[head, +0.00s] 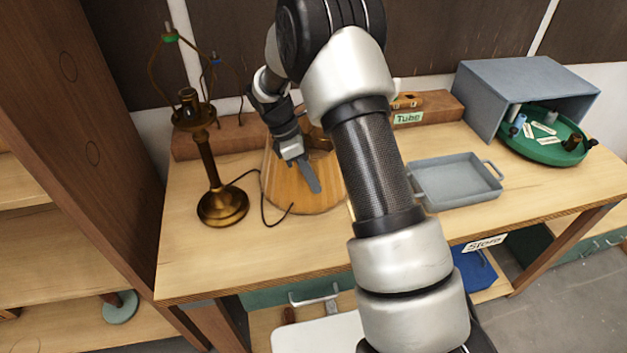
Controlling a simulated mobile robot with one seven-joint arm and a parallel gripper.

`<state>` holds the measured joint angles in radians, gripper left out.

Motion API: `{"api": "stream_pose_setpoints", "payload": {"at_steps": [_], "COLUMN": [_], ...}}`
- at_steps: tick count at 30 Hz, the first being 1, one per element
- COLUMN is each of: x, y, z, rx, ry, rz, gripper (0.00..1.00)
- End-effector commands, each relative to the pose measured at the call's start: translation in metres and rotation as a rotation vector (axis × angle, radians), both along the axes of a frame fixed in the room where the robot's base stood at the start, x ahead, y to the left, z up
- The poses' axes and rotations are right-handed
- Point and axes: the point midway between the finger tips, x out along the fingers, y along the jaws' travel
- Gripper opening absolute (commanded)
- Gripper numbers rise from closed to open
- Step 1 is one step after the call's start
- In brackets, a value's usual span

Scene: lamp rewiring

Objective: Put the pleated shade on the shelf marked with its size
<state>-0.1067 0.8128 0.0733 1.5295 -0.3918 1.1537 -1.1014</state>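A tan, cone-shaped shade (284,194) with faint vertical lines stands on the workbench, right of the brass lamp. I take it for the pleated shade; my arm covers part of it. My gripper (304,170) is over its upper side. One grey finger lies in front of the shade's wall; the other finger is not clearly seen, so I cannot tell whether it grips the shade. Wooden shelves (50,240) stand at the left edge; no size mark is readable on them.
A brass lamp (208,165) with a wire frame and dark cord stands close left of the shade. A grey tray (455,182), a blue-grey open box (520,85) and a round green tray (545,148) are to the right. The bench front (240,255) is clear.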

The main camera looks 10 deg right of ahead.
Motion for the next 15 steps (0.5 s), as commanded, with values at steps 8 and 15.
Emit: {"api": "stream_pose_setpoints", "payload": {"at_steps": [8, 15], "x": [0.0005, 0.0002], "y": [-0.0001, 0.0], "z": [-0.0031, -0.0051], "rx": [0.0, 0.0], "ry": [-0.002, -0.001], "rz": [0.0, -0.001], "gripper": [0.0, 0.22]}}
